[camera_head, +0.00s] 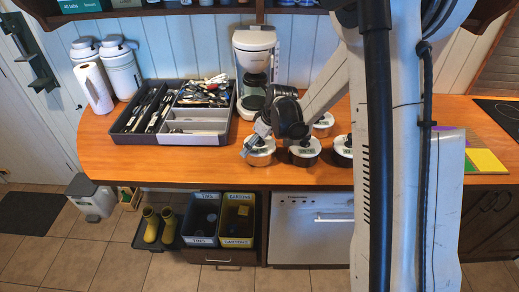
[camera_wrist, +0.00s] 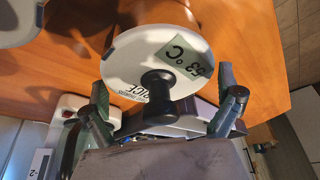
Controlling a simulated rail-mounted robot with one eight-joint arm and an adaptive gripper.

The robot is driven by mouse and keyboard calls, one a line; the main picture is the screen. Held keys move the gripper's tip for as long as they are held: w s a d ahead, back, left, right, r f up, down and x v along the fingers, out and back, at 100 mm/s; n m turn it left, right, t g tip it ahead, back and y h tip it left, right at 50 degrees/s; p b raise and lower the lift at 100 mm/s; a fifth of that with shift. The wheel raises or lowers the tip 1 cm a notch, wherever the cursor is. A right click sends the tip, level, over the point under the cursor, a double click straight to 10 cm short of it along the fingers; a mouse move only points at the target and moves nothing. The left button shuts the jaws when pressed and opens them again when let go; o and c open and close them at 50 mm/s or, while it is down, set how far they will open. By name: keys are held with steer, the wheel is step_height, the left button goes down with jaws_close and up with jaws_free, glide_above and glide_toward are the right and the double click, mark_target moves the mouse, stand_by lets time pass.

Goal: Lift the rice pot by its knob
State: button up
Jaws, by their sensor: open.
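The rice pot shows in the wrist view as a round white lid (camera_wrist: 125,60) marked RICE, with a green tag reading about 53 °C and a black knob (camera_wrist: 157,88) standing up from it. In the head view it appears to be the leftmost pot (camera_head: 261,158), partly covered by my gripper (camera_head: 254,141). In the wrist view my gripper (camera_wrist: 163,92) is open, one finger on each side of the knob with gaps on both sides. The fingers do not visibly touch the knob. The pot stands on the wooden counter.
Other lidded pots stand close on the right, one at the front (camera_head: 304,155) and one behind (camera_head: 323,130). A utensil tray (camera_head: 122,136) lies to the left. A coffee maker (camera_head: 254,62) stands behind. The counter's front edge is near the pot.

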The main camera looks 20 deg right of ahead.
steer(key=c, duration=1.2)
steer(key=shift+c, duration=0.6)
steer(key=shift+r, duration=0.1)
